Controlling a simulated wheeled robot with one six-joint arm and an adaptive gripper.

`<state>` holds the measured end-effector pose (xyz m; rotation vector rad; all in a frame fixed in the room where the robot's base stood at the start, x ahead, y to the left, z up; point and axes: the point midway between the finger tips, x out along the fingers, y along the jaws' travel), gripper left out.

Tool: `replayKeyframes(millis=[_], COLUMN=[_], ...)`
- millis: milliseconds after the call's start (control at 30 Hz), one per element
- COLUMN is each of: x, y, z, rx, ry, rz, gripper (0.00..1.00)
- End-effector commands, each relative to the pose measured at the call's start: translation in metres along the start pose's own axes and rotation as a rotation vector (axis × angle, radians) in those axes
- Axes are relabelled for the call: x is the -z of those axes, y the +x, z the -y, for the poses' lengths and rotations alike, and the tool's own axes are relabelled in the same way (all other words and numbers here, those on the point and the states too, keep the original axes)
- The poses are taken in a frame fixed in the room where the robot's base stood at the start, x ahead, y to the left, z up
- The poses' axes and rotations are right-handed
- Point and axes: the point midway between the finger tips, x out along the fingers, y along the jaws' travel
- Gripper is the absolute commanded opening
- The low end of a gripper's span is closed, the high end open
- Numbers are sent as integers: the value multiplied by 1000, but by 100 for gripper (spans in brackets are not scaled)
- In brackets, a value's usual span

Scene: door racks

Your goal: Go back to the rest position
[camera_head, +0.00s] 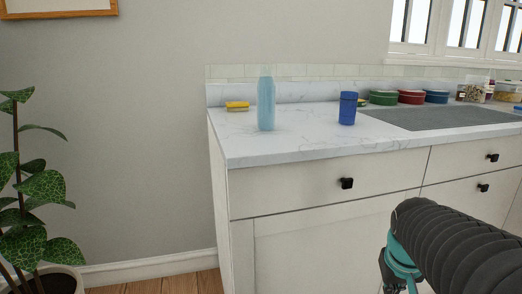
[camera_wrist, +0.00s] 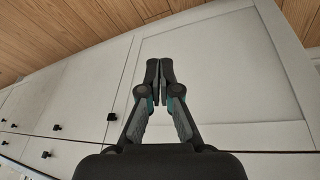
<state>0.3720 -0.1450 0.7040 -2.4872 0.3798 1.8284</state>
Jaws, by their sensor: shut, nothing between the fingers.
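My gripper (camera_wrist: 160,70) is shut and empty in the wrist view, its fingertips together in front of a white cabinet door (camera_wrist: 225,75). In the head view only part of my arm and wrist shows at the lower right, low in front of the cabinet (camera_head: 310,235); the fingertips are not visible there. I cannot tell the exact gap between the gripper and the cabinet front. The drawers with black knobs in the head view look shut.
On the white counter (camera_head: 290,143) stand a light blue bottle (camera_head: 266,105), a blue cup (camera_head: 347,108) and a yellow sponge (camera_head: 237,106). Several coloured containers (camera_head: 411,97) stand by a grey mat (camera_head: 450,118). A potted plant (camera_head: 45,190) is at left. Wooden floor (camera_head: 165,284) shows between.

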Motion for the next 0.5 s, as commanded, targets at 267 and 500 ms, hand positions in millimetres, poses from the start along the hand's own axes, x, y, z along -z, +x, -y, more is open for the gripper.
replayKeyframes(millis=[267, 500], x=[-71, -90], y=[-31, -59], z=[83, 115], rx=[120, 181], ry=[7, -122], rz=[-61, -174], gripper=[0, 0])
